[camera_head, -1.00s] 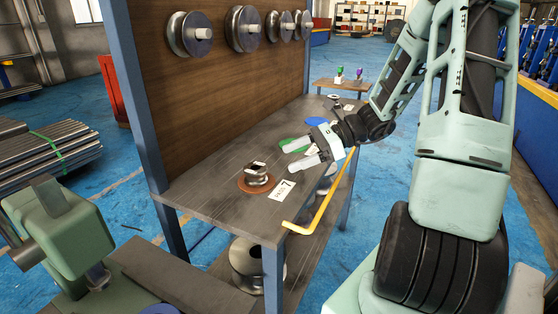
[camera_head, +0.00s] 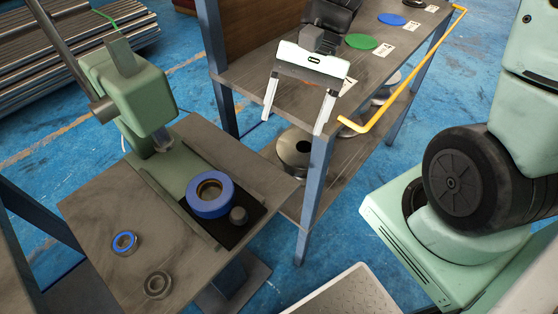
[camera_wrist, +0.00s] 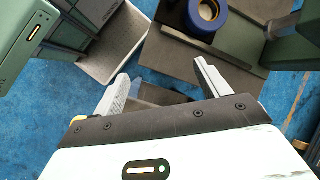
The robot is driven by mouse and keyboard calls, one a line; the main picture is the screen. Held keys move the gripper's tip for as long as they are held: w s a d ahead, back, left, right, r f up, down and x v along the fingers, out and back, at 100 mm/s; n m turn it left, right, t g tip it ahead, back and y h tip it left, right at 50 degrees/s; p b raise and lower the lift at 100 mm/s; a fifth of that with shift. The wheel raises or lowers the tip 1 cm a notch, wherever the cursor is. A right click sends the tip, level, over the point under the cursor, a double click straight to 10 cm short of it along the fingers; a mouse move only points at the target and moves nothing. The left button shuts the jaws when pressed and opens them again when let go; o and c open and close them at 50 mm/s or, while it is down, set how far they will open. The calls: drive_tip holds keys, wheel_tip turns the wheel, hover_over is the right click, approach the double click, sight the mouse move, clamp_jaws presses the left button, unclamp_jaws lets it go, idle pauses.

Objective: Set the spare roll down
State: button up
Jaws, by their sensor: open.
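My gripper (camera_head: 293,122) is open, with its two pale fingers pointing down in front of the near end of the workbench. In the wrist view (camera_wrist: 162,75) nothing is between the fingers. A thick blue roll with a metal-lined bore (camera_head: 210,193) sits on the black plate of the green machine, left of and below my gripper; it also shows at the top of the wrist view (camera_wrist: 205,12). A large grey metal roll (camera_head: 295,150) stands on the lower shelf. I cannot tell which one is the spare roll. My gripper and wrist cover part of the bench top.
A small blue-rimmed ring (camera_head: 125,243) and a grey ring (camera_head: 157,285) lie on the machine's table. Green (camera_head: 361,41) and blue (camera_head: 391,19) discs lie on the bench. A yellow rail (camera_head: 405,82) runs along its edge.

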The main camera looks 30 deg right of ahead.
drive_tip(key=s+a+r+n+t+h, duration=0.1)
drive_tip(key=s+a+n+h, duration=0.4)
drive_tip(key=n, duration=0.9)
drive_tip(key=shift+s+a+n+t, duration=0.4)
drive_tip(key=shift+s+a+t, duration=0.5)
drive_tip(key=shift+s+a, duration=1.2)
drive_tip(key=shift+s+d, duration=0.15)
drive_tip(key=shift+d, duration=0.05)
